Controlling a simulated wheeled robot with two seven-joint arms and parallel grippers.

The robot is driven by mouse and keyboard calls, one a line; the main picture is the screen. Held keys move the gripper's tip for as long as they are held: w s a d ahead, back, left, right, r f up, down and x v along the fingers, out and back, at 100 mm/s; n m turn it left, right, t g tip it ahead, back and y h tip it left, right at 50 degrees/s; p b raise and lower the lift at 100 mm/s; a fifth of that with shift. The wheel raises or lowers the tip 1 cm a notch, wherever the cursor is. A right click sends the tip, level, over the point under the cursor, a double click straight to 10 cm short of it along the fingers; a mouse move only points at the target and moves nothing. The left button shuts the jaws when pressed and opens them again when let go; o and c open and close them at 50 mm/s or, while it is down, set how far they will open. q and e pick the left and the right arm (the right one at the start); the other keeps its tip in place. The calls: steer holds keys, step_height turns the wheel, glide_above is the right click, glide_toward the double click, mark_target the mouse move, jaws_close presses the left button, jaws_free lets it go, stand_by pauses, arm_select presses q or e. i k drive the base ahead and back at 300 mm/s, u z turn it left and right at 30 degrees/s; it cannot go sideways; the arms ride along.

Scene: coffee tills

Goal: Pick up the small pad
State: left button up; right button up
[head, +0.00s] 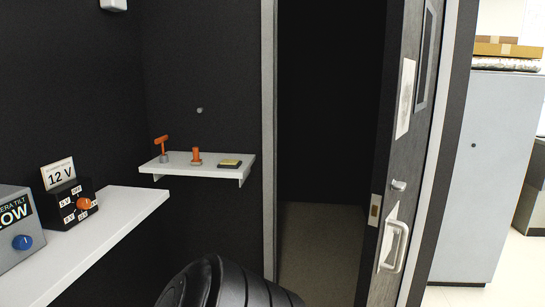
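The small pad (230,163) is a thin yellow and dark item lying flat near the right end of a small white wall shelf (206,171). An orange upright piece (196,156) stands to its left on the same shelf. Neither of my grippers shows in the head view, so nothing is seen touching the pad.
An orange tool-like item (162,147) stands at the shelf's left end. A longer white shelf (120,221) at left holds a 12 V dial box (70,207) and a grey box with a blue knob (15,228). An open door (397,170) is at right.

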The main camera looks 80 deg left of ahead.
mark_target(196, 161)
steer(key=u, duration=3.1)
